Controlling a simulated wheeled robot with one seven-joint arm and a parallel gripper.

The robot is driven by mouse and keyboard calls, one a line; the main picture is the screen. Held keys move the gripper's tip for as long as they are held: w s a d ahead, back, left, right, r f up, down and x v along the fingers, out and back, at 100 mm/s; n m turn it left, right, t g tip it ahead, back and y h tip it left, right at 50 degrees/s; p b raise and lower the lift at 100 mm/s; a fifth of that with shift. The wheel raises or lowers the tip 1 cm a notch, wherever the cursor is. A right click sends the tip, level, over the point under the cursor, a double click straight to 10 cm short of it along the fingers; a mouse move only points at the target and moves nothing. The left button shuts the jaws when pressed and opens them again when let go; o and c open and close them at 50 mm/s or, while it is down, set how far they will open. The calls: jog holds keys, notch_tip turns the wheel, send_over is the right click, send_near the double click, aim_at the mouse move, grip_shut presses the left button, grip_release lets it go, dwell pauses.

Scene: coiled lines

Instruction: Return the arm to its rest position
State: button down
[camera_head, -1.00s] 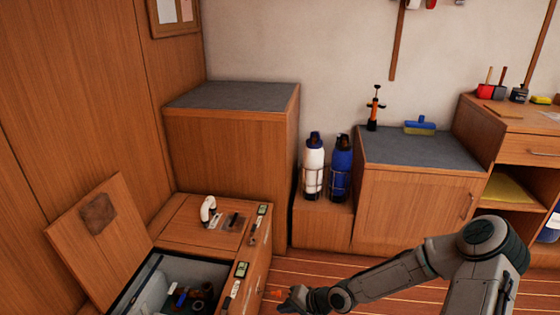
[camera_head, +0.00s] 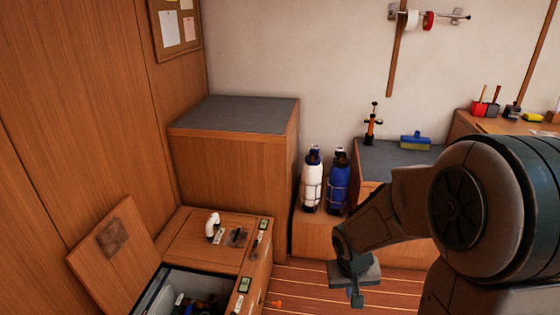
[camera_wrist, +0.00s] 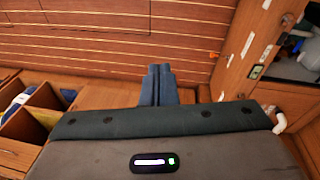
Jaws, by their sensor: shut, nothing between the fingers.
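My arm is folded close to my body at the right of the head view, its large joint near the camera. My gripper (camera_head: 356,298) hangs low at the end of it, pointing down above the striped floor. In the wrist view the two dark fingers (camera_wrist: 158,84) lie together with nothing between them. Nothing is seen touching the gripper.
An open locker (camera_head: 160,290) with its lid raised stands at lower left, a white curved vent (camera_head: 212,226) on its top. White (camera_head: 312,182) and blue (camera_head: 339,186) bottles stand on a low ledge. Striped wooden floor (camera_head: 310,287) is clear between locker and arm.

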jog(key=s+a+r+p, duration=0.1)
jog(key=s+r+p, duration=0.2)
jog(key=r, duration=0.8)
jog(key=s+a+r+t+y+p, duration=0.1)
jog(key=s+r+p, duration=0.3)
jog(key=s+r, duration=0.4)
notch_tip(320, 180, up, 3)
jog(key=shift+s+f+y, duration=0.1)
jog(key=shift+s+y, duration=0.1)
jog(key=shift+y, duration=0.1)
